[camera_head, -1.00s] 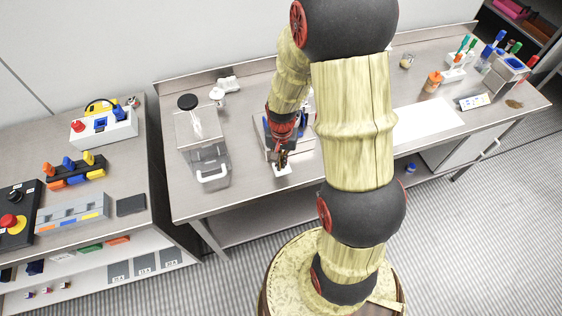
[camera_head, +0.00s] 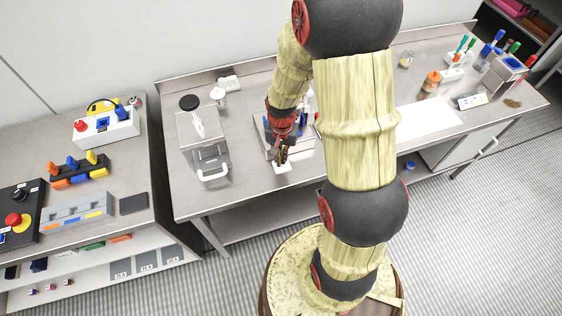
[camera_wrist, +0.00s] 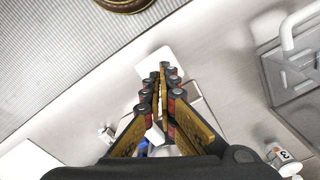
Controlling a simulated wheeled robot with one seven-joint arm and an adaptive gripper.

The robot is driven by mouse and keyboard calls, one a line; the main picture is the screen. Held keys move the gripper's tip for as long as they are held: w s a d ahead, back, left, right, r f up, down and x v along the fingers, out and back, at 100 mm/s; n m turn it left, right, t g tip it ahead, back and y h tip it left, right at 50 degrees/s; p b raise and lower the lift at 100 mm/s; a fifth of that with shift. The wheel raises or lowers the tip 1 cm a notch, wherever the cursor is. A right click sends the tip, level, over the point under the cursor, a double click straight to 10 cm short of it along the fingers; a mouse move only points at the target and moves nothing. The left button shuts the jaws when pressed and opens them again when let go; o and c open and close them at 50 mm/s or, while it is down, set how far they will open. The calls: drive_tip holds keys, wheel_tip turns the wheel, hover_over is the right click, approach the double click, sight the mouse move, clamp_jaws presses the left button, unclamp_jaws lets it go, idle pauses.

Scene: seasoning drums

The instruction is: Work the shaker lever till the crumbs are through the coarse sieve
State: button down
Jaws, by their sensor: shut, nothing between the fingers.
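My gripper (camera_head: 281,158) is shut and empty, pointing down at the front of a device (camera_head: 264,140) with a grey base on the middle of the steel table. In the wrist view my gripper's fingertips (camera_wrist: 164,68) are together, just over a white pad or tray (camera_wrist: 158,60), which also shows in the head view (camera_head: 283,168). I cannot tell whether they touch it. My arm and gripper hide most of the device, and I cannot make out the shaker lever, the coarse sieve or the crumbs with certainty. Blue parts show beside my gripper.
A clear-sided bin with a white handle (camera_head: 213,173) stands left of the device. A numbered white jar (camera_wrist: 288,160) shows in the wrist view. An orange-brown jar (camera_head: 431,82) and a rack of coloured tools (camera_head: 505,72) stand at the right. A side bench (camera_head: 100,190) holds switch boxes.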

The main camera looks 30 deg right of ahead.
drive_tip(key=shift+f+b, duration=1.1)
drive_tip(key=shift+f, duration=0.6)
drive_tip(key=shift+r, duration=0.1)
drive_tip(key=shift+r+p, duration=1.4)
drive_tip(key=shift+r, duration=0.3)
drive_tip(key=shift+r+p, duration=1.95)
drive_tip(key=shift+r, duration=0.6)
